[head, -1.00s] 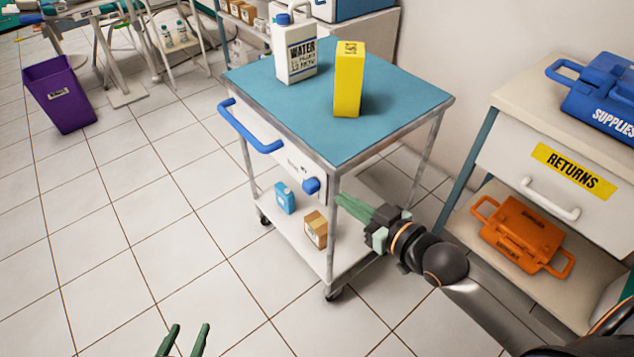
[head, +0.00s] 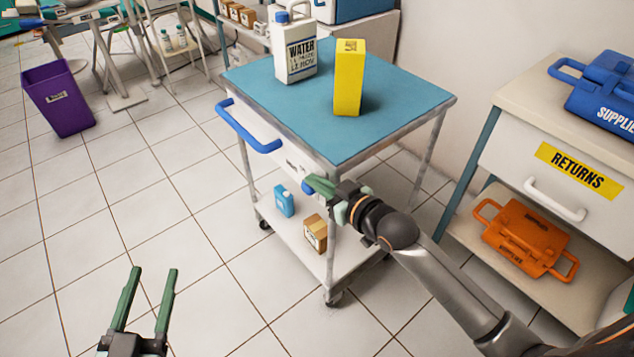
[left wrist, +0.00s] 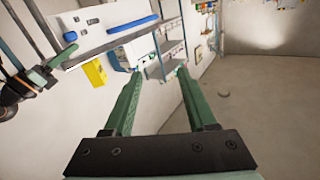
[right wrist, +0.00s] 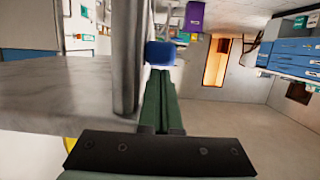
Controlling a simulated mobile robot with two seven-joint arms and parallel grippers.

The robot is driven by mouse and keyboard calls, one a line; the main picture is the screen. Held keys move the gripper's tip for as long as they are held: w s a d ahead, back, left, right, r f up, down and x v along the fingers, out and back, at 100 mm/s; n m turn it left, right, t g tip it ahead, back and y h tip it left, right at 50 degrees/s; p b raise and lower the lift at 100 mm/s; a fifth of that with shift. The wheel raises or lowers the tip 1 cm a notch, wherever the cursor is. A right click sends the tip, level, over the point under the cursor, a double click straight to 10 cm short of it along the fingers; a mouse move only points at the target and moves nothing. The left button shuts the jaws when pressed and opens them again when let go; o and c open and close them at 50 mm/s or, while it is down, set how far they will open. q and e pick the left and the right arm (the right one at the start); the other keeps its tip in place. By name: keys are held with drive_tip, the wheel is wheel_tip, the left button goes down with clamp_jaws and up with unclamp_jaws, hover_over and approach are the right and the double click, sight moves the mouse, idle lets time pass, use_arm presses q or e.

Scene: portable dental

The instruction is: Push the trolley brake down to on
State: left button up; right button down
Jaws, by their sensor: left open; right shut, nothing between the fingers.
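The trolley (head: 345,130) has a blue top, a blue push handle (head: 246,130) and a white side panel. Its brake is a small blue knob (head: 306,187) at the panel's right end, partly hidden behind my right fingertips in the head view. My right gripper (head: 310,180) is shut and empty, with its tips at the knob. In the right wrist view the blue brake knob (right wrist: 160,53) lies just beyond the shut fingers (right wrist: 158,75), beside a grey trolley post; I cannot tell whether they touch. My left gripper (head: 152,272) is open and empty, low over the floor.
A white water jug (head: 296,55) and a yellow box (head: 348,78) stand on the trolley top. A blue carton (head: 284,201) and a brown box (head: 315,233) are on its lower shelf. A returns cabinet (head: 510,140) stands at right.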

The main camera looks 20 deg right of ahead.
wheel_tip(320, 180, down, 5)
drive_tip(key=shift+r+b, duration=0.15)
drive_tip(key=shift+b, duration=0.7)
use_arm(q)
wheel_tip(320, 180, up, 9)
drive_tip(key=s+m+t+h, duration=0.1)
drive_tip(key=m+t+h, duration=0.1)
drive_tip(key=t, duration=0.1)
drive_tip(key=shift+s+d+h, duration=0.15)
drive_tip(key=shift+d+h, duration=0.15)
drive_tip(key=shift+d, duration=0.05)
